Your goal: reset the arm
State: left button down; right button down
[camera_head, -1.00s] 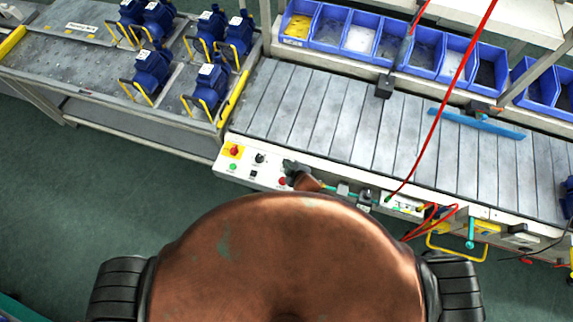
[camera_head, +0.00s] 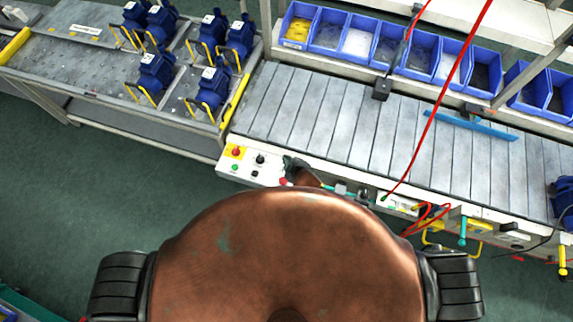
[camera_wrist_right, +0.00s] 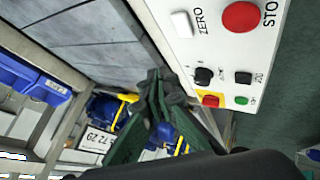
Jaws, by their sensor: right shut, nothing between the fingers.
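My right gripper (camera_head: 290,164) is shut and empty above the front edge of the conveyor, beside the white control panel (camera_head: 224,167). In the right wrist view its closed fingers (camera_wrist_right: 156,80) point toward the conveyor side. That view shows the panel with a large red STOP button (camera_wrist_right: 241,17), a white ZERO button (camera_wrist_right: 182,24), a black knob (camera_wrist_right: 203,76), a black switch (camera_wrist_right: 243,77), a red knob on yellow (camera_wrist_right: 211,100) and a green button (camera_wrist_right: 241,100). The fingers appear apart from these controls. My left gripper is not in view.
A slatted conveyor (camera_head: 300,110) runs behind the panel, with a blue bar (camera_head: 470,124) on it. Blue bins (camera_head: 361,38) line its back. Several blue pumps (camera_head: 155,73) stand on the left table. A red cable (camera_head: 445,95) hangs across the conveyor.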

jog(key=shift+d, duration=0.1)
dwell(0.6)
jog(key=s+d+r+m+g+h, duration=0.2)
jog(key=s+d+r+m, duration=0.25)
jog(key=s+d, duration=0.6)
jog(key=s+d+r+m+g+h, duration=0.1)
jog(key=s+d+r+m, duration=0.5)
jog(key=d, duration=0.7)
jog(key=s+d+r+m+g+h, duration=0.2)
jog(key=s+d+r+m, duration=0.1)
jog(key=s+d, duration=0.8)
notch_tip(320, 180, down, 39)
jog(key=g+b, duration=0.1)
jog(key=b, duration=0.9)
jog(key=s+f+b, duration=0.4)
jog(key=s+f, duration=0.6)
jog(key=f, duration=0.4)
jog(key=s+f+n+g+y+b, duration=0.1)
jog(key=s+f+b, duration=0.4)
jog(key=s+f, duration=0.5)
notch_tip(320, 180, down, 4)
jog(key=shift+s+a+f, duration=0.1)
jog(key=shift+s+a, duration=0.15)
jog(key=shift+a, duration=0.1)
